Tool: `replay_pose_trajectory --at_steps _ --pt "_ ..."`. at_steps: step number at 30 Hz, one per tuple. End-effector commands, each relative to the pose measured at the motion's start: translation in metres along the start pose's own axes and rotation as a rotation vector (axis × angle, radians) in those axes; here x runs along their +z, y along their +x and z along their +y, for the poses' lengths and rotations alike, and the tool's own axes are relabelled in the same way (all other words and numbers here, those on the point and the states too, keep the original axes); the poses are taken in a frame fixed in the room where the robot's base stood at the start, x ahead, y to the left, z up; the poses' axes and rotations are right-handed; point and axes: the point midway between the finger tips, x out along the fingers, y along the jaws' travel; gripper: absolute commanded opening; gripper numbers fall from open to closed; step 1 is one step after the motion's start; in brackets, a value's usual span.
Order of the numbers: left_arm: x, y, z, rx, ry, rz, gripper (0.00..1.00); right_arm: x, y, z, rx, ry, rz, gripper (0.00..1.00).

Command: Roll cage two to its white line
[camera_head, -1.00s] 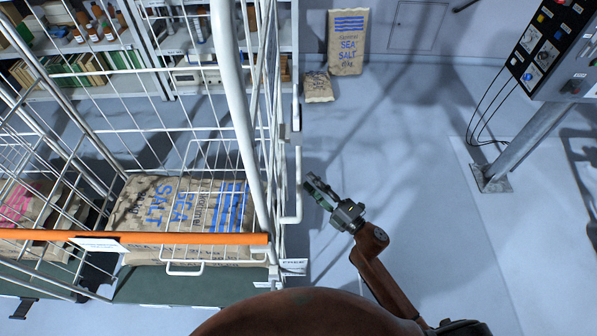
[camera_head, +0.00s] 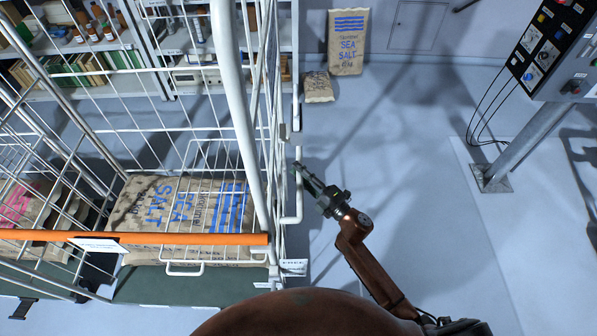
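A white wire roll cage (camera_head: 240,120) fills the left and middle of the head view, with an orange bar (camera_head: 190,239) across its near side. A brown sea salt sack (camera_head: 180,215) lies in it. A small tag reading FREE (camera_head: 293,265) hangs at its lower right corner. My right gripper (camera_head: 302,172) points up and left at a white upright handle bar (camera_head: 299,190) on the cage's right side. Its fingertips are at or very near that bar; I cannot tell if they touch it or how far apart they are. My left gripper is out of view. No white floor line is clearly visible.
Shelves with bottles and books (camera_head: 100,50) stand behind the cage. A large salt sack (camera_head: 347,42) leans on the back wall, with a smaller one (camera_head: 317,87) beside it. A control panel (camera_head: 552,50) on a post (camera_head: 520,145) stands at right. The floor between is clear.

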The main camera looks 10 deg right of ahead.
Motion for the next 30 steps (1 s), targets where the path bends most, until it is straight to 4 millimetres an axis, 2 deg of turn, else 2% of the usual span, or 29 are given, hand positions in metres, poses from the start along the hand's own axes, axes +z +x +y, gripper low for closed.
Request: replay_pose_trajectory --at_steps 8,30 --pt "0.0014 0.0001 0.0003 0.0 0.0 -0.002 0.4 0.0002 -0.0003 -0.0001 0.0 0.0 0.0 0.0" --pt "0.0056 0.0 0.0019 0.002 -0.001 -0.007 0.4 0.0035 -0.0024 -0.0006 -0.005 0.002 0.013 0.0"
